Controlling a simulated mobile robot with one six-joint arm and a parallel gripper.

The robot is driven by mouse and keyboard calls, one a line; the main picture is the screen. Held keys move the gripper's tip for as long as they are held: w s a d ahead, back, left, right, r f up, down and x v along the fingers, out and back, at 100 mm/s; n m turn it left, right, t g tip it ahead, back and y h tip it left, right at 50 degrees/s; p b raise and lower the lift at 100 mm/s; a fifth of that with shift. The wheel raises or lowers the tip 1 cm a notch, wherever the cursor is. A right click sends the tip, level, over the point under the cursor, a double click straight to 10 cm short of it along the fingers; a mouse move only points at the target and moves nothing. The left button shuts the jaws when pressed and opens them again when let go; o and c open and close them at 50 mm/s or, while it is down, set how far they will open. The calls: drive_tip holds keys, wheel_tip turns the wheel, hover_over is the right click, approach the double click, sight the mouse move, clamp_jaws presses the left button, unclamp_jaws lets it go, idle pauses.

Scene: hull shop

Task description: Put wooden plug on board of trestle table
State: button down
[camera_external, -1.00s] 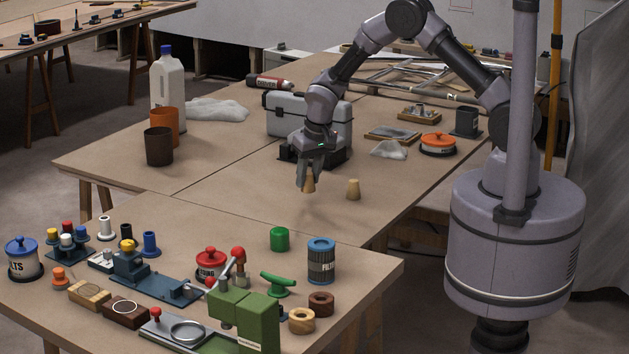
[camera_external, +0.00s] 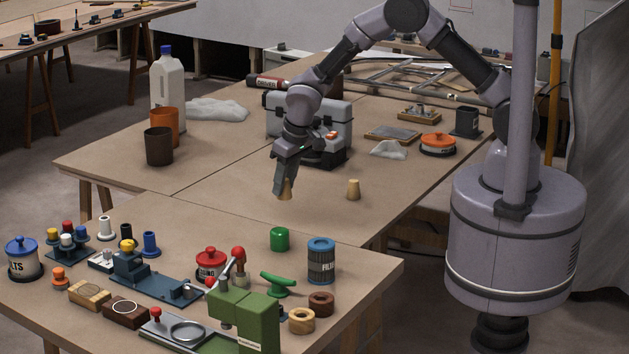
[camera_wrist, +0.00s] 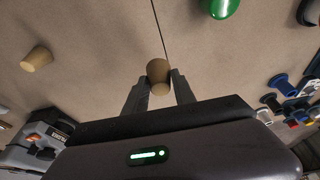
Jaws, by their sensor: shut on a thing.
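A wooden plug (camera_wrist: 158,72) is between the two fingertips of my gripper (camera_wrist: 158,85), which is shut on it. In the external view my gripper (camera_external: 285,188) points down over the table board (camera_external: 225,178), with the plug (camera_external: 286,191) partly hidden by the fingers. Whether the plug touches the board cannot be told. A second wooden plug (camera_external: 353,189) stands on the board to the right of my gripper; it also shows at the left of the wrist view (camera_wrist: 37,58).
A grey toolbox (camera_external: 335,125) stands behind my gripper. An orange cup (camera_external: 164,126) and a brown cup (camera_external: 159,147) stand at left. A green cylinder (camera_external: 279,239) and a blue can (camera_external: 321,260) are in front, near a green press (camera_external: 243,318).

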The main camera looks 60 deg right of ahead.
drive_tip(key=w+a+r+n+y, duration=0.15)
drive_tip(key=a+n, duration=0.25)
drive_tip(key=a, duration=1.3)
wheel_tip(320, 180, down, 9)
drive_tip(key=shift+s+r+b, duration=0.1)
drive_tip(key=shift+b, duration=1.15)
drive_tip(key=shift+f, duration=0.25)
drive_tip(key=c, duration=1)
unclamp_jaws()
drive_tip(key=shift+c, duration=0.2)
drive_tip(key=shift+r, duration=0.1)
